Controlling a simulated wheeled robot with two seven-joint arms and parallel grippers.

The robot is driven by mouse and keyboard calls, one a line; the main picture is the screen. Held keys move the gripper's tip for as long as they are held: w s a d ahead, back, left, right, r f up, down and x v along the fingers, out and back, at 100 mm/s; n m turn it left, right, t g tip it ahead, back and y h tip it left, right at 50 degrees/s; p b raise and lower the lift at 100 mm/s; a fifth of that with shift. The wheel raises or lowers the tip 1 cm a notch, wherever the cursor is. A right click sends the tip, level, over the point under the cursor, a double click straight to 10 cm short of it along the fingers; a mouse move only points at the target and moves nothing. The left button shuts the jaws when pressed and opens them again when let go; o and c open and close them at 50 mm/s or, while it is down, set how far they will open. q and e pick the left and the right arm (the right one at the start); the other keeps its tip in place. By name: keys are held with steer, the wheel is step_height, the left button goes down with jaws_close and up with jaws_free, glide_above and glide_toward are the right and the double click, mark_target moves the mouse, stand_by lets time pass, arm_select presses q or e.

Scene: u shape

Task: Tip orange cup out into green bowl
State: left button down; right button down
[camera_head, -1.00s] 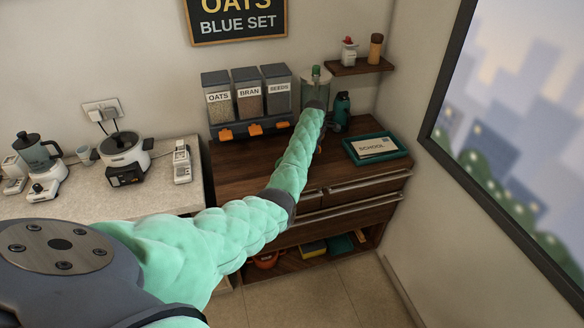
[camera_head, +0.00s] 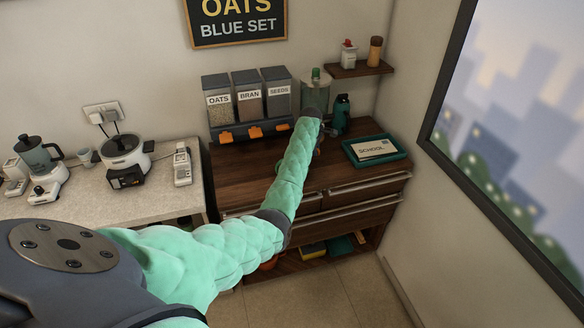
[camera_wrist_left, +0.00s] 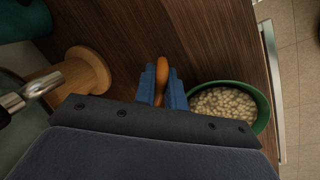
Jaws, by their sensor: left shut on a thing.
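In the left wrist view, my left gripper (camera_wrist_left: 162,88) has its blue fingers shut on a narrow orange piece, part of the orange cup (camera_wrist_left: 162,70). The rest of the cup is hidden, so its tilt cannot be told. The green bowl (camera_wrist_left: 266,108) stands on the dark wood top just right of the fingers. It holds many pale, round pieces, and its lower edge is hidden by my gripper body. My right gripper is not in view.
A wooden stand (camera_wrist_left: 92,68) with a metal tap (camera_wrist_left: 32,92) is left of the fingers. The head view shows labelled dispensers (camera_head: 248,103), a dark bottle (camera_head: 341,112) and a teal tray (camera_head: 376,160) on the cabinet. The cabinet front edge is right of the bowl.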

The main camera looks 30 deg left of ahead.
arm_select(q)
steer(key=shift+s+r, duration=0.1)
steer(key=shift+r, duration=0.15)
steer(key=shift+t, duration=0.3)
steer(key=shift+r, duration=0.15)
steer(key=shift+s+r+p, duration=0.25)
steer(key=shift+p, duration=0.05)
steer(key=shift+t, duration=0.3)
steer(key=shift+s+d+r, duration=0.1)
steer(key=shift+s+r, duration=0.25)
steer(key=shift+t, duration=0.4)
steer(key=shift+s+r, duration=0.3)
